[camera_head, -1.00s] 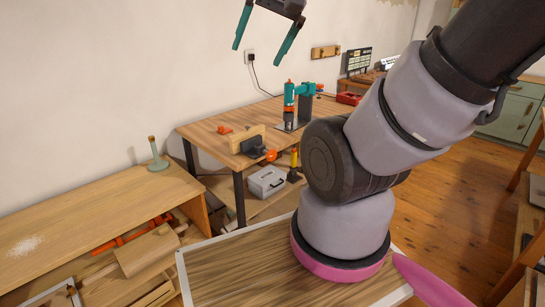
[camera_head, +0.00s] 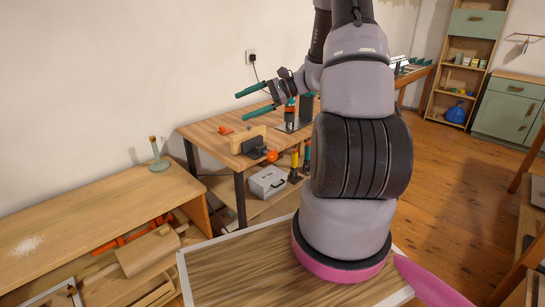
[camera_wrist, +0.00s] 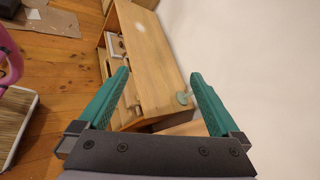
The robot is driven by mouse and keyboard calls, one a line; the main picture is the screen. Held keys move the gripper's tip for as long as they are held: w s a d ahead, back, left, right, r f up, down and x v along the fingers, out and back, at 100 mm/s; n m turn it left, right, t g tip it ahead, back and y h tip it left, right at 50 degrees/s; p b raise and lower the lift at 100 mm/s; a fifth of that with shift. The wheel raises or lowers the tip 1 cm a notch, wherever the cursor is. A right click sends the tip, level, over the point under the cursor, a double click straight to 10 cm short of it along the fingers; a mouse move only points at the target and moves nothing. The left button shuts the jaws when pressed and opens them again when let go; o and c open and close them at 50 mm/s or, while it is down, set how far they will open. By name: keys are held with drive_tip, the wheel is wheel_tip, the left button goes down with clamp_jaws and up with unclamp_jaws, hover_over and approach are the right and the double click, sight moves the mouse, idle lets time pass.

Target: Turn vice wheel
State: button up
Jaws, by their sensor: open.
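In the head view, the vice sits at the front edge of the wooden workbench (camera_head: 215,135). It has a wooden jaw board (camera_head: 249,139) and a small orange wheel (camera_head: 272,156) facing the near side. My gripper (camera_head: 247,103) is above and behind the vice, its two teal fingers pointing left. The fingers are apart, with nothing between them. In the wrist view, the open fingers of my gripper (camera_wrist: 160,78) point toward the low wooden cabinet. The vice does not show in the wrist view.
A low wooden cabinet (camera_head: 95,205) with a green candlestick-like stand (camera_head: 159,160) is at the left. A grey case (camera_head: 267,182) lies on the workbench's lower shelf. A teal drill-press-like tool (camera_head: 291,110) stands behind the vice, partly hidden by my arm. Wooden floor (camera_head: 450,190) is open at the right.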

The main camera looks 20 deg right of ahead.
drive_tip(key=w+d+f+m+t, duration=0.3)
drive_tip(key=d+f+m, duration=0.15)
drive_tip(key=f, duration=0.25)
drive_tip(key=w+d+f+m+t, duration=0.2)
drive_tip(key=d+f+m+t, duration=0.15)
drive_tip(key=d+f, duration=0.2)
drive_tip(key=m+t+h, duration=0.6)
drive_tip(key=m+h, duration=0.1)
drive_tip(key=m, duration=0.1)
approach(274, 156)
drive_tip(key=x, duration=1.1)
drive_tip(key=shift+w+d, duration=0.1)
drive_tip(key=c, duration=1.4)
